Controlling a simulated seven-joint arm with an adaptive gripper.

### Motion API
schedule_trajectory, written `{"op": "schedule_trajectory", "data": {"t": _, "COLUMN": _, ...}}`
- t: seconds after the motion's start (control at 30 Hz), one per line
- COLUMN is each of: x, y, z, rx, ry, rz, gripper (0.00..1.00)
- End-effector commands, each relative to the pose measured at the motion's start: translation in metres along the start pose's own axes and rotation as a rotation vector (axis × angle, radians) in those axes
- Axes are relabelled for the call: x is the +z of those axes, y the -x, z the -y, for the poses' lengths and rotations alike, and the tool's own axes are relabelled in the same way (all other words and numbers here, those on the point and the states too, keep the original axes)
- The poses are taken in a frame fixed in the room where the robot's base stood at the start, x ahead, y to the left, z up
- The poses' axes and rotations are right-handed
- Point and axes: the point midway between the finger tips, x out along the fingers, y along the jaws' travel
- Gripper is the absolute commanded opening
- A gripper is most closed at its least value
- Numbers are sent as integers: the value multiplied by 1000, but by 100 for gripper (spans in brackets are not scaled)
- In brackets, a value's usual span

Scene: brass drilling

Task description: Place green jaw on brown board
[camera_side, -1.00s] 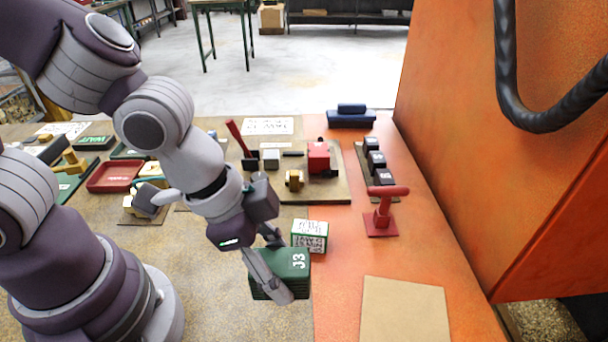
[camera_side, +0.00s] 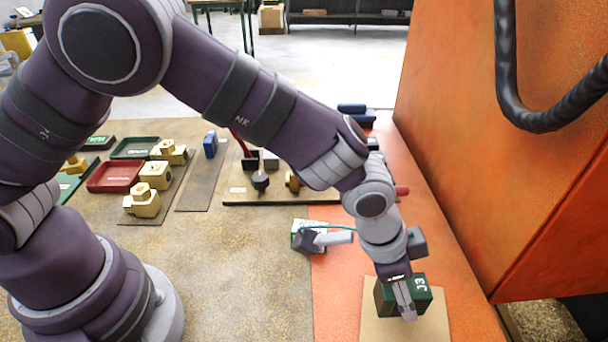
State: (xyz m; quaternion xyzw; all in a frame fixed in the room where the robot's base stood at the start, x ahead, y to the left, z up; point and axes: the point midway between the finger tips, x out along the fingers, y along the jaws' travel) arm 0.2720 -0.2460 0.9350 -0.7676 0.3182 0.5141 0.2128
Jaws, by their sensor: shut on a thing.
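The green jaw (camera_side: 421,299) is a dark green block marked J3. It is at the lower right, over the brown board (camera_side: 380,327). My gripper (camera_side: 405,304) points down and is shut on the green jaw. I cannot tell whether the jaw touches the board or hangs slightly above it. The brown board is a flat tan sheet on the orange surface, and the jaw and gripper cover its upper middle part.
A white and green box (camera_side: 308,237) stands left of my wrist, partly hidden. Brass parts (camera_side: 142,201), a red tray (camera_side: 115,177) and a blue block (camera_side: 210,145) are at the left. An orange machine wall (camera_side: 520,190) rises at the right. The front of the table is clear.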

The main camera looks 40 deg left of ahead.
Motion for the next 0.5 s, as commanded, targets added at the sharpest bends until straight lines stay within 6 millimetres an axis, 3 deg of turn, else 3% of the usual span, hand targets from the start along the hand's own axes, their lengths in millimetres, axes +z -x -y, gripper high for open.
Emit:
{"op": "schedule_trajectory", "data": {"t": 0.13, "x": -12, "y": -6, "z": 1, "rx": 0, "ry": 0, "rz": -2, "gripper": 0}}
{"op": "schedule_trajectory", "data": {"t": 0.3, "x": 0, "y": -34, "z": 1, "rx": -1, "ry": 0, "rz": 2, "gripper": 0}}
{"op": "schedule_trajectory", "data": {"t": 0.5, "x": 0, "y": -38, "z": 1, "rx": -1, "ry": 0, "rz": -4, "gripper": 0}}
